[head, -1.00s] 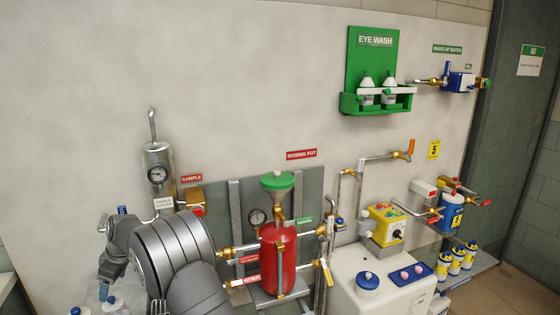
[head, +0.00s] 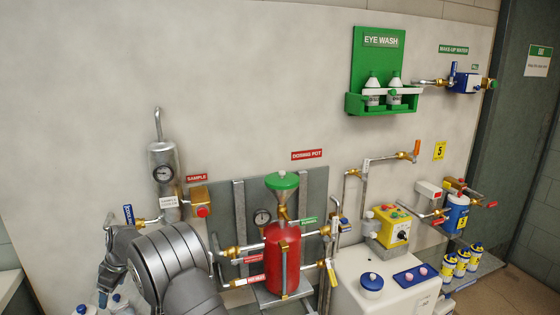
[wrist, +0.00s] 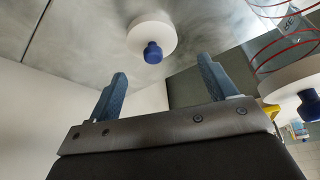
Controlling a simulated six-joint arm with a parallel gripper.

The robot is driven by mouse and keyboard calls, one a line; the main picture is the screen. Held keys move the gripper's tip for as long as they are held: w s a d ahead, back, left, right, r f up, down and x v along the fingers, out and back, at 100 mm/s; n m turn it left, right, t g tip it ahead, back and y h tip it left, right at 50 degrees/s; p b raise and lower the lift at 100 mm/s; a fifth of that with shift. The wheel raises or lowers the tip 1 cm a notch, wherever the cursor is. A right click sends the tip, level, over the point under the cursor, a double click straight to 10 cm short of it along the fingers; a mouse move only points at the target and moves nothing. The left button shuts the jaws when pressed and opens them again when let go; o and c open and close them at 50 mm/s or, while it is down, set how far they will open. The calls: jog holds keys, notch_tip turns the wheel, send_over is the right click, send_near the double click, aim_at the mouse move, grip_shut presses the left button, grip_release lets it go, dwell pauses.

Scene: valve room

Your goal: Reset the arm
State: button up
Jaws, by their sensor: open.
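My arm (head: 165,262) shows at the lower left of the head view, in front of the wall.
A white tank (head: 385,290) stands right.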

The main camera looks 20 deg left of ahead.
notch_tip(320, 180, up, 8)
jog(key=s+d, duration=1.4)
jog(key=w+d+r+m+t, duration=0.1)
jog(key=w+d+r+m, duration=0.1)
jog(key=w, duration=0.6)
jog(key=w+d+r+m, duration=0.2)
jog(key=w+r, duration=0.4)
jog(key=w, duration=0.3)
jog(key=shift+d+r+m+t, duration=0.3)
jog(key=shift+d+t, duration=0.1)
jog(key=shift+d, duration=0.5)
jog(key=shift+w, duration=0.1)
